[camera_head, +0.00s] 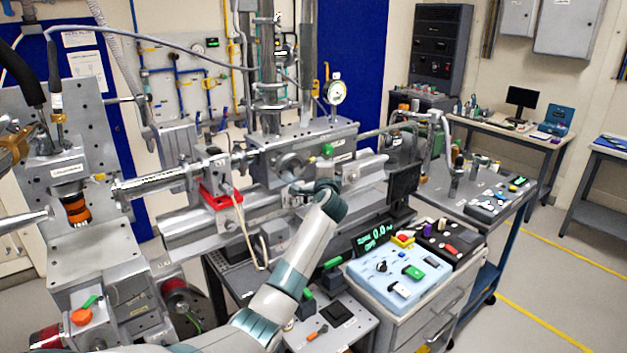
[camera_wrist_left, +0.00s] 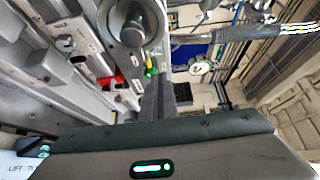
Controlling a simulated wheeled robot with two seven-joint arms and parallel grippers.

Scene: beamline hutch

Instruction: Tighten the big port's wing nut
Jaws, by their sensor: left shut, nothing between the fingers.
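The big port appears to be the round grey flange (camera_head: 290,163) on the front of the metal chamber (camera_head: 300,135); a large round port (camera_wrist_left: 128,25) also shows at the top of the left wrist view. A small green-and-yellow part (camera_head: 327,150) sits just right of the flange and may be the wing nut; it also shows in the left wrist view (camera_wrist_left: 151,71). My left gripper (camera_wrist_left: 165,85) is shut and empty, its fingers apparently close to that part; contact cannot be told. In the head view my arm reaches up toward the chamber, and its fingertips are not clear. My right gripper is not in view.
A dial gauge (camera_head: 336,92) stands above the chamber. A red bracket (camera_head: 221,195) and beam pipe (camera_head: 150,183) lie left. A light-blue control panel (camera_head: 400,270) on a drawer cabinet is right of my arm. Open floor (camera_head: 560,270) lies further right.

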